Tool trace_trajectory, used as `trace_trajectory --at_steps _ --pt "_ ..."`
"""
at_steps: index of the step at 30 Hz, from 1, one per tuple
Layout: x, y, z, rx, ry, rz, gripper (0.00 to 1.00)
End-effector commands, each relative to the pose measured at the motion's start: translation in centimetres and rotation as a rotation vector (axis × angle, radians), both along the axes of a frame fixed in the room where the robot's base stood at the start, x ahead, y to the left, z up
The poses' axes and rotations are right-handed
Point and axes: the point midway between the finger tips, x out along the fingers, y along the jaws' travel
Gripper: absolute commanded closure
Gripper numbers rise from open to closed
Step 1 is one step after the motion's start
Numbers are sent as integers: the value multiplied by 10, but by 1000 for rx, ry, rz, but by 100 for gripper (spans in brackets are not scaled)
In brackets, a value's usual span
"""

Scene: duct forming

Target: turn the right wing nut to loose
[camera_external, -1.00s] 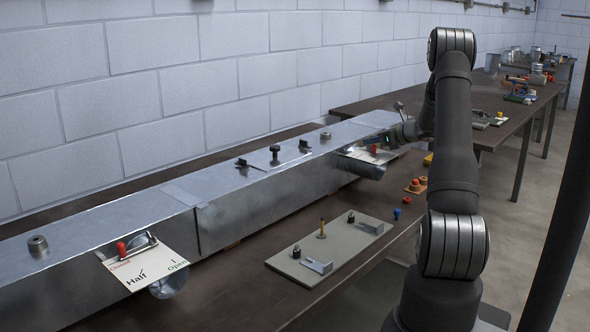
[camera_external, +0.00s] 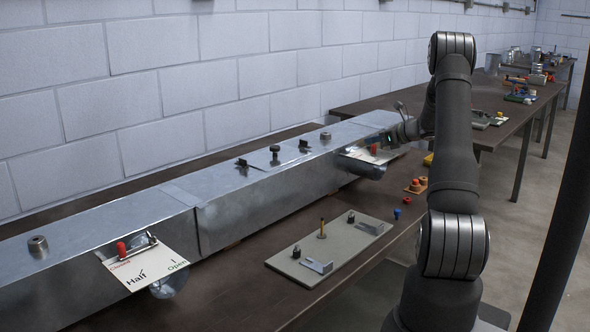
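Two small dark wing nuts stand on top of the long sheet-metal duct (camera_external: 225,192), with a black round knob (camera_external: 275,154) between them. The left wing nut (camera_external: 242,163) is nearer the camera; the right wing nut (camera_external: 304,145) is farther along the duct. Their exact turn is too small to tell. My gripper (camera_external: 400,112) is at the duct's far right end, well to the right of the right wing nut and apart from it. My arm hides part of it, and its fingers are too small to read.
A red-handled damper plate (camera_external: 370,157) sits below my gripper. A similar plate (camera_external: 150,262) marked Half and Open is at the left. A grey board with pegs (camera_external: 300,250) lies on the bench in front. Small red and blue parts (camera_external: 397,213) lie near my arm.

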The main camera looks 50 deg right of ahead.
Motion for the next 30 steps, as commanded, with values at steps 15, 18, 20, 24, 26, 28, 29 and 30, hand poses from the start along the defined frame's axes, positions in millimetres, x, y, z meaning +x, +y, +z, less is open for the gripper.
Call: trace_trajectory --at_steps 15,18,20,24,26,28,29,30 --pt "1 -8 -4 2 3 444 100" --pt "2 -9 -4 1 5 535 100" --pt "3 -10 -4 1 5 583 100" --pt "3 -11 -4 3 5 678 100" --pt "3 -11 -4 4 6 712 100" --pt "4 -12 -4 2 6 748 100" --pt "4 -12 -4 3 6 760 100" --pt "4 -12 -4 3 5 777 100"
